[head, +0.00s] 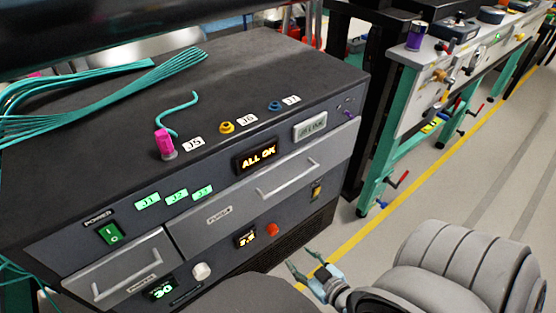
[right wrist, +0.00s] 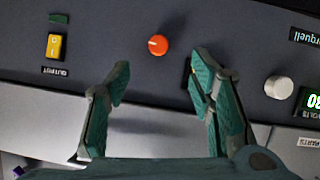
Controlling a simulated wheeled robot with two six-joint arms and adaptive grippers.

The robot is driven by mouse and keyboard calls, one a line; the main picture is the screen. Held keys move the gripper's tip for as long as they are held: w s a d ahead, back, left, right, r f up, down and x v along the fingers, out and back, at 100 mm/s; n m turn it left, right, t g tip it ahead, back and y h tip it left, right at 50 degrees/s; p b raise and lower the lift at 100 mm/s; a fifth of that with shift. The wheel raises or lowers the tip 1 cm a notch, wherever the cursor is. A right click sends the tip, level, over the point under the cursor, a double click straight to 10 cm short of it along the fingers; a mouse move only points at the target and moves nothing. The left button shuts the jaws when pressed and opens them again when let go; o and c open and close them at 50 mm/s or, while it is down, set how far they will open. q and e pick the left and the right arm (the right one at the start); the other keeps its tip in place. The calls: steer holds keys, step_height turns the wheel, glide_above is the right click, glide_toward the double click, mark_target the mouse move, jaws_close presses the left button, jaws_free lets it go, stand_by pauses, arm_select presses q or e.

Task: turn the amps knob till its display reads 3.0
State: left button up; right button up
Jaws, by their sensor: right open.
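The amps knob is the small orange-red knob (head: 272,229) low on the front of the dark power supply cabinet. Its amber display (head: 245,238) is just left of it, with digits too small to read surely. In the right wrist view the knob (right wrist: 158,45) shows between and beyond the fingertips, and the display is mostly hidden behind one finger. My right gripper (head: 302,262) is open and empty in front of the panel, apart from the knob; its fingers also show in the right wrist view (right wrist: 163,64). My left gripper is not in view.
A white knob (head: 201,271) and a green volts display (head: 161,289) reading 30 are left on the same panel. A yellow output switch (head: 316,191) is to the right. Drawers with bar handles (head: 288,178) project above.

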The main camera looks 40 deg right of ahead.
steer(key=b, duration=0.2)
glide_toward(275, 232)
steer(key=b+x, duration=0.3)
steer(key=x, duration=0.5)
steer(key=shift+f, duration=0.3)
steer(key=shift+w+d+f+b, duration=0.1)
steer(key=shift+w+b, duration=0.25)
steer(key=shift+w, duration=0.3)
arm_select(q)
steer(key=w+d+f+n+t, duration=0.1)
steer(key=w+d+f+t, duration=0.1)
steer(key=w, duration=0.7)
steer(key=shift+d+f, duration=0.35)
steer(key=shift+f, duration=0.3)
